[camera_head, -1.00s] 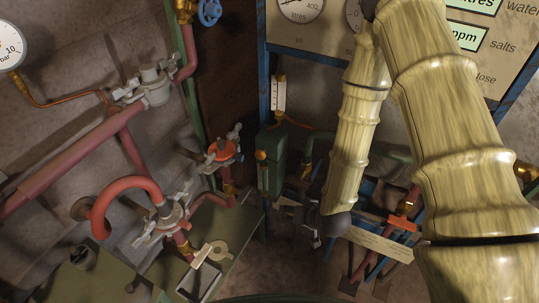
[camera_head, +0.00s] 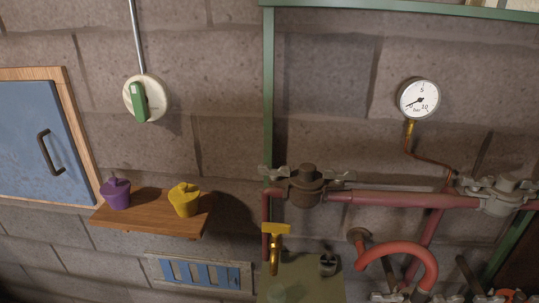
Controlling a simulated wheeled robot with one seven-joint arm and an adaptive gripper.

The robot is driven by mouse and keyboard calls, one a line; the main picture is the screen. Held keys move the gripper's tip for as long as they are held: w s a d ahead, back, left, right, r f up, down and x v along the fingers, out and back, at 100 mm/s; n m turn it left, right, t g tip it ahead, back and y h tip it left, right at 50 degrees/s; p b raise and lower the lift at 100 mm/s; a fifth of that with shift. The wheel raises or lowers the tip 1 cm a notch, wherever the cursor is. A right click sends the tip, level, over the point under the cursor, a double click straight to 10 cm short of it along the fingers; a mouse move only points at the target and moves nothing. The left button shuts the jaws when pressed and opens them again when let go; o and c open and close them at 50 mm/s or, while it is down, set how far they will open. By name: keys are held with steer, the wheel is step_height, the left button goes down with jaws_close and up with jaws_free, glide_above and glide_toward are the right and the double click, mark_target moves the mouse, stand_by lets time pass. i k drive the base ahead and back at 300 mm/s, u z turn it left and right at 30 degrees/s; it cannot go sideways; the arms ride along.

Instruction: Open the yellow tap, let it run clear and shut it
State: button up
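A tap with a flat yellow handle (camera_head: 276,230) shows low in the middle of the head view. Its handle lies crosswise on top of a brass-coloured body that runs downward in front of a green-grey surface. I cannot tell from this angle whether the tap is open or shut, and I see no flow from it. My gripper and arm are out of view.
A wooden shelf (camera_head: 150,221) at left holds a purple pot (camera_head: 116,194) and a yellow pot (camera_head: 184,201). Red pipework (camera_head: 400,198), a curved red hose (camera_head: 412,250) and a pressure gauge (camera_head: 419,99) are at right. A green-handled switch (camera_head: 143,100) and blue door (camera_head: 40,138) are at left.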

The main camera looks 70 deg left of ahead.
mark_target(276, 229)
steer(key=u, duration=2.1)
steer(key=k, duration=1.2)
steer(key=u, duration=0.05)
steer(key=i, duration=0.55)
steer(key=u, duration=0.5)
